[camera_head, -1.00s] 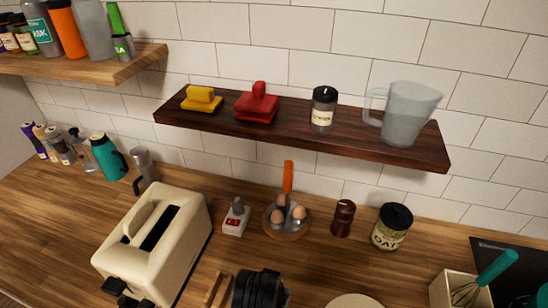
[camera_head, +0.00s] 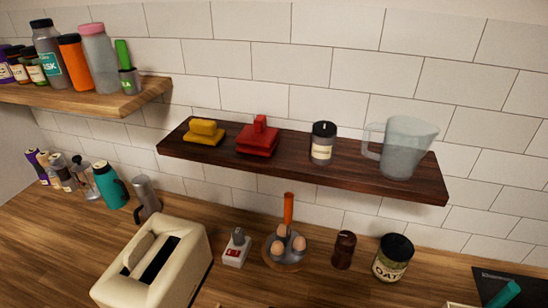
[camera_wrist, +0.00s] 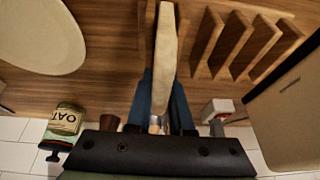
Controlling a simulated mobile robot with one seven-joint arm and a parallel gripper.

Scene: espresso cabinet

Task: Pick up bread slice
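The bread slice (camera_wrist: 166,45) shows edge-on in the wrist view as a pale, long strip at the top middle. The blue fingers of my gripper (camera_wrist: 163,82) lie close along both sides of its near end, with no clear gap between them and the slice. My gripper appears shut on it. The slice is over or beside the wooden rack (camera_wrist: 232,45); I cannot tell whether it is clear of the rack. Neither slice nor gripper shows in the head view.
The cream toaster (camera_head: 155,262) stands beside the rack and shows at right in the wrist view (camera_wrist: 290,115). A pale plate (camera_wrist: 40,35) lies on the rack's other side. An egg holder (camera_head: 285,262), pepper mill (camera_head: 343,250) and oat jar (camera_head: 393,258) line the wall below a dark shelf (camera_head: 300,168).

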